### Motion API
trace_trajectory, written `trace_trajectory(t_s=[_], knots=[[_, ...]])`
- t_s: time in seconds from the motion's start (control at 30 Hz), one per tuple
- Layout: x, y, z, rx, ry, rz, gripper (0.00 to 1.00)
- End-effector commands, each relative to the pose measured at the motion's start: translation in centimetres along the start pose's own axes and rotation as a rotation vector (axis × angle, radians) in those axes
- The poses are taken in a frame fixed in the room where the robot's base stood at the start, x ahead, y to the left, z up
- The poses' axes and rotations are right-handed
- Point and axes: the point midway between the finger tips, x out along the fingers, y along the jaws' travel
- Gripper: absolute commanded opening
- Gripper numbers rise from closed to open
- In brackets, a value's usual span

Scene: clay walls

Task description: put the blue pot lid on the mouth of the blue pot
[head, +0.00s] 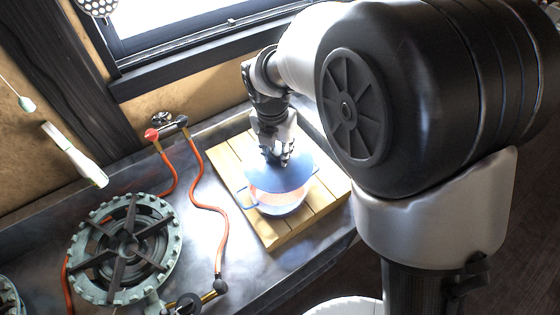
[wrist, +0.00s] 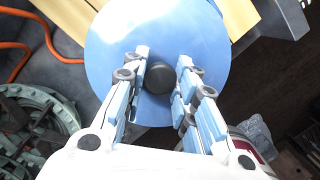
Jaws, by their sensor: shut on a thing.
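The blue pot lid (head: 290,177) is a flat blue disc under my gripper in the head view. In the wrist view the lid (wrist: 200,30) fills the upper middle, with its dark round knob (wrist: 159,79) between my fingers. My gripper (head: 280,160) points down and is shut on the knob; its fingers also show in the wrist view (wrist: 160,72). The blue pot (head: 276,211) stands on the wooden board, with a loop handle at its left. The lid is over the pot and covers most of its mouth. I cannot tell whether they touch.
The slatted wooden board (head: 232,165) lies on the dark counter (head: 190,235). A green gas burner (head: 127,248) and an orange hose (head: 205,207) are to the left. A window (head: 175,30) and wall are behind.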

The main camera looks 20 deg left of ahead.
Motion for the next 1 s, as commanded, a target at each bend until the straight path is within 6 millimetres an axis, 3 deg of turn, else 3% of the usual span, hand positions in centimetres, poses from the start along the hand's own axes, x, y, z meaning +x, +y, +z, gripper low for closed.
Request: trace_trajectory(t_s=[0.27,0.5,0.93,0.97,1.0], knots=[[2.2,0.0,-0.3,0.0,0.0,-0.001,0.0],[6.3,0.0,-1.0,0.0,0.001,-0.001,0.0],[6.9,0.0,-1.0,0.0,-0.001,0.001,0.0],[6.8,0.0,-1.0,0.0,0.0,0.0,0.28],[6.8,0.0,-1.0,0.0,0.0,0.0,0.31]])
